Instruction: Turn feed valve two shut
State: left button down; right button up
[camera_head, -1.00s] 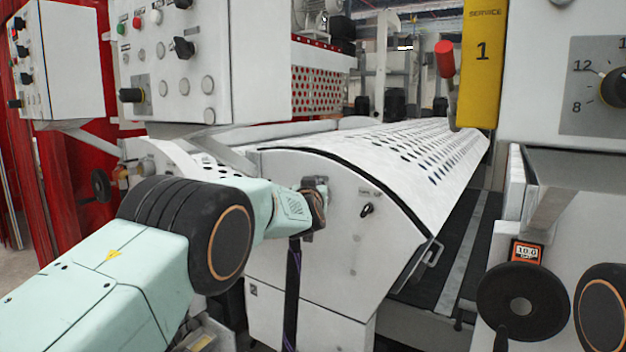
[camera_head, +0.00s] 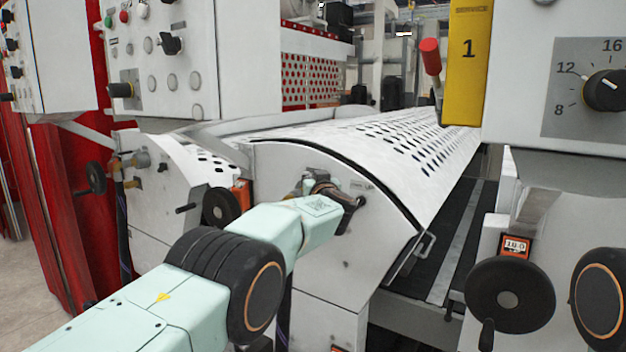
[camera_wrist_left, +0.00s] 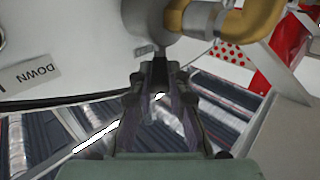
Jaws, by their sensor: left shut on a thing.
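My left arm reaches in from the left in the head view. Its gripper (camera_head: 328,190) is at the white end panel of the perforated cover, partly hidden by its own wrist. In the left wrist view the fingers (camera_wrist_left: 160,78) are shut on a small dark handle, just below a grey valve body (camera_wrist_left: 150,18). A brass elbow pipe (camera_wrist_left: 235,22) joins the valve on its right. No number on this valve is legible, so I cannot tell whether it is feed valve two. How far it is turned is unclear. My right gripper is out of view.
The white perforated cover (camera_head: 400,140) curves away behind the gripper. A black handwheel (camera_head: 510,298) is at the lower right, another (camera_head: 221,207) left of my wrist. A "DOWN" label (camera_wrist_left: 30,74) shows in the wrist view.

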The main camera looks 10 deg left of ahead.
pick_arm(q)
jog(key=shift+a+r, duration=0.1)
dwell(0.6)
jog(key=c, duration=1.6)
grip_release()
jog(key=shift+w, duration=0.1)
jog(key=shift+c, duration=0.2)
jog(key=o, duration=0.4)
jog(key=shift+w+f, duration=0.3)
jog(key=shift+f, duration=0.1)
jog(key=shift+c, duration=0.2)
jog(key=shift+s+r, duration=0.25)
jog(key=shift+s, duration=0.15)
jog(key=shift+d, duration=0.25)
jog(key=shift+s+d+f, duration=0.1)
jog(key=shift+s+f, duration=0.05)
jog(key=shift+f, duration=0.05)
jog(key=v, duration=0.6)
jog(key=shift+s, duration=0.35)
